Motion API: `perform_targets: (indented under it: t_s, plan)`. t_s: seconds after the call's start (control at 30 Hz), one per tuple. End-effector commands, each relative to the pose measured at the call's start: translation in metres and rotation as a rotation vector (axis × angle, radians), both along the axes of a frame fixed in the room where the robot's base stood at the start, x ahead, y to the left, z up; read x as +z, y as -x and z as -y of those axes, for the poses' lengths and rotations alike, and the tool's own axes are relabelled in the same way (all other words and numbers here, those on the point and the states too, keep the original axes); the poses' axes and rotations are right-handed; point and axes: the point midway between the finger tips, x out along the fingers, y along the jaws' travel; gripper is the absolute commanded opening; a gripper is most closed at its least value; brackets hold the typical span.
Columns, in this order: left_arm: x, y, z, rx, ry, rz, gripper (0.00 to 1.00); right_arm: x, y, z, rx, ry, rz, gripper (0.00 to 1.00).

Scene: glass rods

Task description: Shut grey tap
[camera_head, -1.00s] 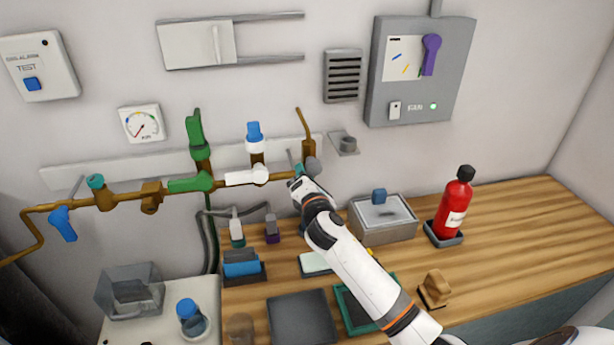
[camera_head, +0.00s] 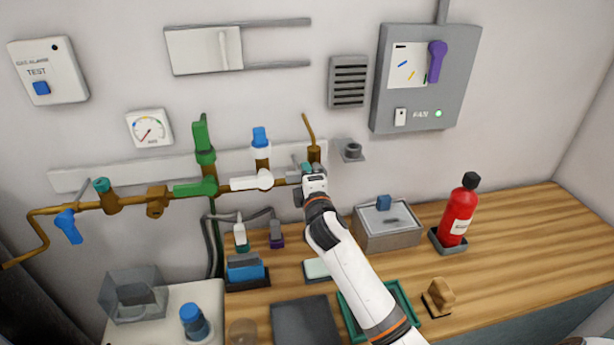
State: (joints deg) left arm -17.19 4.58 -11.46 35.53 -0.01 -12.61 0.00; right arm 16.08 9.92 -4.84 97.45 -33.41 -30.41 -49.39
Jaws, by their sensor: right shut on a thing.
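The grey tap (camera_head: 293,179) is at the right end of the brass pipe on the wall, just right of the white-handled valve. My right gripper (camera_head: 308,170) is at this tap and shut on its grey handle. The gripper body and wrist cover most of the tap, so the handle's exact angle is hard to tell. My left gripper is not in view.
On the same pipe are a white lever (camera_head: 251,182), a green lever (camera_head: 196,187) and a blue lever (camera_head: 69,227). Below stand a grey metal box (camera_head: 388,236) and a red extinguisher (camera_head: 459,212). The wooden bench (camera_head: 540,225) is clear at right.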

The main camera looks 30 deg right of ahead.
Motion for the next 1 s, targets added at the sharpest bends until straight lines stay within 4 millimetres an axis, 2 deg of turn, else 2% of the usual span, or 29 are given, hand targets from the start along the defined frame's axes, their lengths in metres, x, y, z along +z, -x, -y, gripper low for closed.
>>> perform_targets:
  t_s: [0.53, 0.57, 0.67, 1.0]
  plan:
    - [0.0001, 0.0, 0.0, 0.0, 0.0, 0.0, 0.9, 0.0001, 0.0001, -0.0001, 0.0, -0.028, 0.005, 0.0]
    - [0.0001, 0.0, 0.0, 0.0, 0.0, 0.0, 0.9, 0.0001, 0.0001, -0.0001, 0.0, -0.028, 0.005, 0.28]
    - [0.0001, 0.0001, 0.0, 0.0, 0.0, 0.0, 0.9, 0.0002, 0.0001, 0.0, 0.0, -0.025, 0.006, 0.44]
    - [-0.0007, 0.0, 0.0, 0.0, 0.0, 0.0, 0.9, -0.0003, 0.0029, -0.0008, 0.0, -0.022, 0.005, 0.45]
